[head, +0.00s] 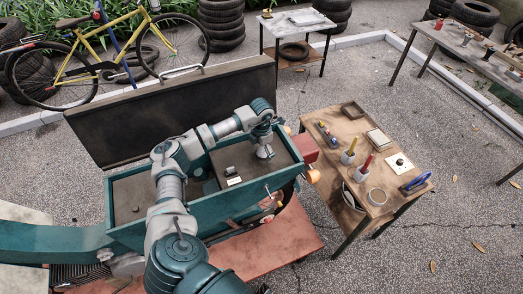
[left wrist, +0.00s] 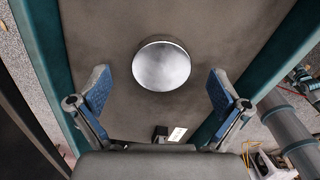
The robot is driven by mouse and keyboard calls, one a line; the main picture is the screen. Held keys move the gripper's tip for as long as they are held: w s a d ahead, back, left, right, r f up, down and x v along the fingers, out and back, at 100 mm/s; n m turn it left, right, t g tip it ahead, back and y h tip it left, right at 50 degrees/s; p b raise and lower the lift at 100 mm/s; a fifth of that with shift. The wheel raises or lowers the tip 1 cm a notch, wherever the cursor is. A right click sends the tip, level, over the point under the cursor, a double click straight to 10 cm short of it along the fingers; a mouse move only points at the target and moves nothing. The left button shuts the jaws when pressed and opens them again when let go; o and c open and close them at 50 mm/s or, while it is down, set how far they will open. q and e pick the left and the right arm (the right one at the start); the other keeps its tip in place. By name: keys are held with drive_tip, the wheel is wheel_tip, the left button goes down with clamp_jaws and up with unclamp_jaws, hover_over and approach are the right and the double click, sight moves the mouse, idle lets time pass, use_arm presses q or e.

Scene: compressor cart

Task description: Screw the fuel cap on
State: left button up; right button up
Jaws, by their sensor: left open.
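The fuel cap (left wrist: 162,66) is a round, shiny silver disc in the left wrist view, over the brown top panel of the teal cart (head: 150,233). In the head view it shows small and silver (head: 265,153) on the panel's right part. My left gripper (head: 263,132) is above it, pointing down. In the left wrist view the blue-padded fingers stand wide apart on either side, with gaps to the cap. Whether the cap sits level on its neck cannot be seen. My right gripper is in neither view.
The cart's raised dark lid (head: 180,107) stands behind my left arm. A small dark block with a white label (head: 233,181) lies near the cap. A wooden table (head: 350,115) with tools, tape and trays stands to the right.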

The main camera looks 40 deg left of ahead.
use_arm(q)
drive_tip(key=shift+r+n+p, duration=0.1)
drive_tip(key=shift+n+p, duration=0.4)
drive_tip(key=shift+n, duration=0.5)
drive_tip(key=shift+d+n, duration=0.1)
drive_tip(key=shift+n, duration=0.5)
drive_tip(key=shift+n+p, duration=0.5)
drive_tip(key=shift+n, duration=0.9)
drive_tip(key=shift+d+n, duration=0.1)
drive_tip(key=shift+n, duration=0.2)
